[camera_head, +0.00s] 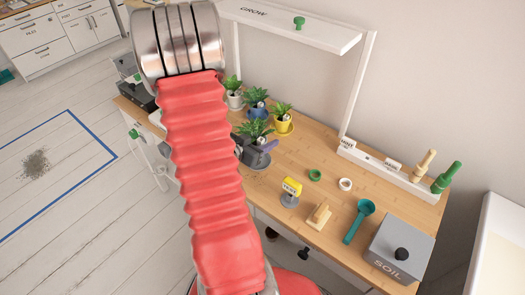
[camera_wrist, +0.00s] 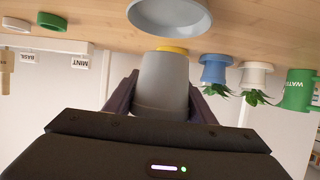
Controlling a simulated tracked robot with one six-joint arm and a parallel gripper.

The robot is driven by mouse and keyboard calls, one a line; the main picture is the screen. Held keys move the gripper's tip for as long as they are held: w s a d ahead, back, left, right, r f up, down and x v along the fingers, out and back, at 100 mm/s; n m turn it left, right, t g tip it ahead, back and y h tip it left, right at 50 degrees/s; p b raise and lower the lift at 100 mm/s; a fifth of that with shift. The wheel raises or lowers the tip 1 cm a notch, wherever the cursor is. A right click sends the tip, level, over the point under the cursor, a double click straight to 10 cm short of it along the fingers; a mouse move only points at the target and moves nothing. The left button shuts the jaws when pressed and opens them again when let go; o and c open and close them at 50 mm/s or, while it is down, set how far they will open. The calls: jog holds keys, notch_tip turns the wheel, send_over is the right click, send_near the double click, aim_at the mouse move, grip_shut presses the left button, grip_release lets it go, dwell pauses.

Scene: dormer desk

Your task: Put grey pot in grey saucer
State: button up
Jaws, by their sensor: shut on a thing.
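The grey pot (camera_wrist: 162,82) is held between the dark fingers of my gripper (camera_wrist: 162,92) in the wrist view, which appears upside down. In the head view my gripper (camera_head: 258,149) is partly hidden by my arm, with the green plant (camera_head: 255,128) above it. The grey saucer (camera_wrist: 168,14) lies on the desk, apart from the pot and on the camera's side of it in the wrist view. In the head view the saucer (camera_head: 257,163) shows just below the gripper.
A yellow pot (camera_head: 283,124), a blue pot (camera_head: 256,111) and a white pot (camera_head: 235,101) stand close behind.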

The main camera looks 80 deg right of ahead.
jog(key=shift+f, duration=0.3)
jog(key=shift+f, duration=0.1)
jog(key=shift+f, duration=2)
jog(key=shift+f, duration=0.1)
jog(key=o, duration=1.2)
jog(key=shift+w+a+r, duration=0.25)
jog(key=shift+a+r, duration=0.05)
jog(key=shift+a, duration=0.05)
jog(key=shift+v, duration=3.3)
